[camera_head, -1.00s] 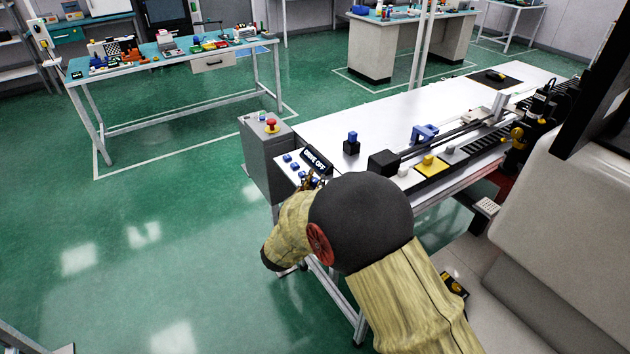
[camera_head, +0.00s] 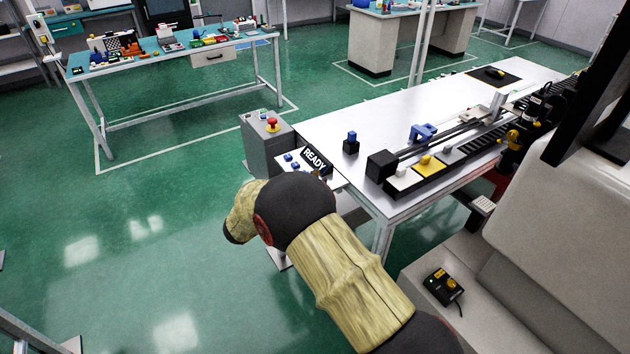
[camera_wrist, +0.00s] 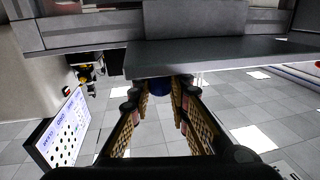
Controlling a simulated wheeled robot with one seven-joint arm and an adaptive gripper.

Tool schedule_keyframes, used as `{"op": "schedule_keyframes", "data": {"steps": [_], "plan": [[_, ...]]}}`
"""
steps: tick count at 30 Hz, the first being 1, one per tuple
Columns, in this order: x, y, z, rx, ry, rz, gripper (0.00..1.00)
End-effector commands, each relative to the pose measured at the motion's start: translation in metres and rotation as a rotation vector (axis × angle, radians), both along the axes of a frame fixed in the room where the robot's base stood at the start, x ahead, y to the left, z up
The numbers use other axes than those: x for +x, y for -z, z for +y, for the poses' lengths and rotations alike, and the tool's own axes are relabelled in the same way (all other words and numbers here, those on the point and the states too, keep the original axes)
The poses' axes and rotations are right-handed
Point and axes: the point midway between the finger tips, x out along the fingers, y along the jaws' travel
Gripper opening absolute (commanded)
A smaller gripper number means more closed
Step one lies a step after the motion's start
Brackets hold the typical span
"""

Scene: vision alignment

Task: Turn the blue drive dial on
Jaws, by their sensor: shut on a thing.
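The blue drive dial (camera_wrist: 161,87) shows as a dark blue round piece under the edge of a grey slab in the wrist view. My gripper (camera_wrist: 162,94) has its two patterned fingers around it, shut on it; the fingers cover its sides, so its turn angle cannot be told. In the head view my arm hides the gripper and the dial. A black sign (camera_head: 315,160) on the white control panel (camera_head: 333,184) reads READY. Small blue knobs (camera_head: 289,158) sit on the panel left of the sign.
A grey box with a red button (camera_head: 272,125) stands behind the panel. The white table (camera_head: 370,125) carries a rail with a yellow block (camera_head: 427,161), a blue bracket (camera_head: 423,132) and a blue-topped black block (camera_head: 351,143). Green floor at left is clear.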

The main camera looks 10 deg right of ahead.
Motion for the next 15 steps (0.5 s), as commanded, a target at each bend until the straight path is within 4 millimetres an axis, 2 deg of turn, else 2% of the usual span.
{"op": "schedule_keyframes", "data": {"steps": [9, 10, 15], "plan": [[0.0012, -0.0024, 0.0005, 0.000, -0.001, -0.004, 0.00], [0.0012, -0.0025, 0.0005, 0.000, -0.001, -0.004, 0.19], [0.0008, -0.0019, 0.0003, 0.000, -0.001, -0.004, 0.29]]}}
